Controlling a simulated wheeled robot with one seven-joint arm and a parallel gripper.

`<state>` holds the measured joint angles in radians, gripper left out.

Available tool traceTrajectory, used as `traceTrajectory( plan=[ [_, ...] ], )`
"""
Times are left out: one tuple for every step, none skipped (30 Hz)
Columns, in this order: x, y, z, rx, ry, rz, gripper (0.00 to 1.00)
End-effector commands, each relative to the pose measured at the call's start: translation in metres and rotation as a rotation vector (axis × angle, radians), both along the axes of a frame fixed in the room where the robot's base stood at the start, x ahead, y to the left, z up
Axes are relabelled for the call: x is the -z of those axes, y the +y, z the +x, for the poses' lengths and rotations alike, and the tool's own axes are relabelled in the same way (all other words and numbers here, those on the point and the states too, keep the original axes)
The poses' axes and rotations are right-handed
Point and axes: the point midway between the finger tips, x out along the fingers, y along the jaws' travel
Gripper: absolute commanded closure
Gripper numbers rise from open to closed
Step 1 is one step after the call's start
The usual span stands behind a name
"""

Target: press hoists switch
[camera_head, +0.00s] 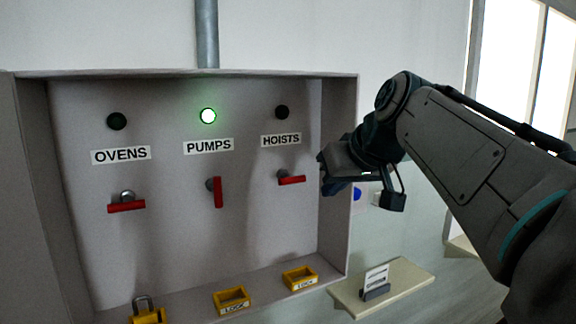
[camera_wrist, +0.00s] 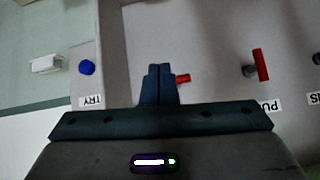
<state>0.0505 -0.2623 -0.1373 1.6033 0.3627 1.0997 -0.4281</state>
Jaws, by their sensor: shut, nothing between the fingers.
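The hoists switch (camera_head: 291,180) is a red handle lying level under the HOISTS label (camera_head: 281,140). Its lamp (camera_head: 282,112) is dark. My gripper (camera_head: 324,172) is shut and empty, just right of the handle at the panel box's right edge. In the wrist view my gripper's fingers (camera_wrist: 158,72) are together, and the tip of the red hoists handle (camera_wrist: 183,78) shows beside them; the rest is hidden behind them. I cannot tell whether they touch.
The pumps switch (camera_head: 217,191) stands upright under a lit green lamp (camera_head: 208,116). The ovens switch (camera_head: 126,206) lies level under a dark lamp (camera_head: 117,121). Yellow lock pieces (camera_head: 300,278) sit on the box's lower ledge. A blue button (camera_wrist: 87,67) is outside the box by a TRY label.

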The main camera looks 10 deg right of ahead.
Motion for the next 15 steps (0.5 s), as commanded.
traceTrajectory(
  plan=[
    [-0.024,-0.004,0.007,-0.013,-0.044,-0.005,1.00],
    [-0.036,-0.005,0.010,-0.022,-0.068,-0.006,1.00],
    [-0.050,-0.007,0.013,-0.035,-0.098,-0.013,1.00],
    [-0.060,-0.007,0.015,-0.043,-0.117,-0.015,1.00],
    [-0.069,-0.008,0.016,-0.051,-0.134,-0.020,1.00],
    [-0.078,-0.009,0.017,-0.059,-0.154,-0.024,1.00],
    [-0.084,-0.010,0.018,-0.064,-0.167,-0.028,1.00],
    [-0.089,-0.010,0.019,-0.069,-0.177,-0.032,1.00],
    [-0.095,-0.010,0.020,-0.074,-0.189,-0.035,1.00],
    [-0.098,-0.011,0.020,-0.076,-0.196,-0.036,1.00],
    [-0.100,-0.011,0.020,-0.079,-0.199,-0.038,1.00],
    [-0.102,-0.010,0.020,-0.082,-0.204,-0.038,1.00],
    [-0.102,-0.010,0.020,-0.083,-0.205,-0.039,1.00],
    [-0.103,-0.010,0.020,-0.084,-0.206,-0.040,1.00],
    [-0.103,-0.010,0.020,-0.084,-0.206,-0.040,1.00]
  ],
)
